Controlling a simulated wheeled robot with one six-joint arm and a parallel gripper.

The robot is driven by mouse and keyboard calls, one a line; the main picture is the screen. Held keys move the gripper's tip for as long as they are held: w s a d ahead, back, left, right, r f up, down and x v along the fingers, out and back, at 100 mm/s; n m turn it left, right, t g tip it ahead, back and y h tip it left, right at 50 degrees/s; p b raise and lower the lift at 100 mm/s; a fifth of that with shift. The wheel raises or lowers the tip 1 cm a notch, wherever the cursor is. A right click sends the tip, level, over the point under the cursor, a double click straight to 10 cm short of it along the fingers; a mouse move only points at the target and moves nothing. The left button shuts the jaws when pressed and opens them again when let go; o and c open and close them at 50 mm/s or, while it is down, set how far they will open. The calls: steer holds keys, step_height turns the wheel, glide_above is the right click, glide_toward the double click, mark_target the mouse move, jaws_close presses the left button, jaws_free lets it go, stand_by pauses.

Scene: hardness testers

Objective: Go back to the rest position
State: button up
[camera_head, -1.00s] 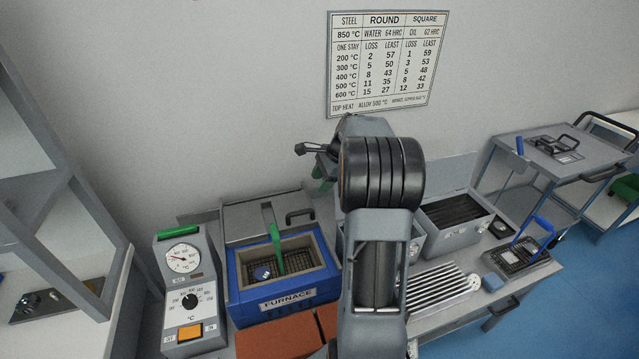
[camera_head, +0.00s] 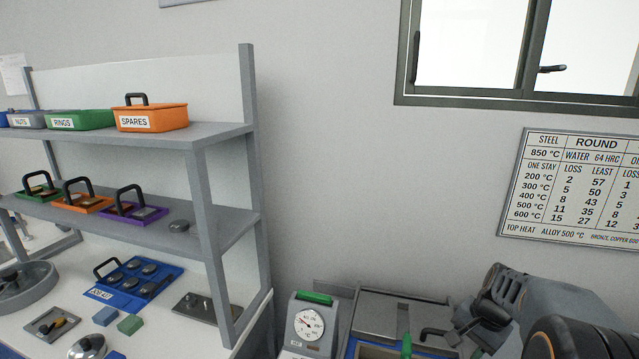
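My gripper (camera_head: 472,328) is at the lower right, at the end of my folded grey and black arm. It is in front of the wall and appears just right of the furnace lid. Its fingertips are dark and partly hidden, so I cannot tell whether they are open or shut. No held object can be made out. The furnace (camera_head: 375,350) is cut off by the bottom edge, with its grey lid and a green handle showing.
A dial gauge unit (camera_head: 308,325) stands left of the furnace. A grey shelf rack (camera_head: 225,222) at left holds an orange SPARES box (camera_head: 150,117), a green RINGS box (camera_head: 82,120) and handled trays. A blue tray (camera_head: 135,284) lies on the bench below. A steel chart (camera_head: 572,187) hangs on the wall.

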steer(key=s+a+r+n+t, duration=0.1)
steer(key=s+a+r+n, duration=0.1)
steer(key=s+a+n, duration=0.3)
steer(key=s+a+r+n+t+h, duration=0.1)
steer(key=s+a+r+n, duration=0.2)
steer(key=a, duration=0.7)
steer(key=s+n, duration=0.2)
steer(key=s, duration=0.1)
steer(key=shift+a+n+h, duration=0.3)
steer(key=shift+a+n, duration=0.1)
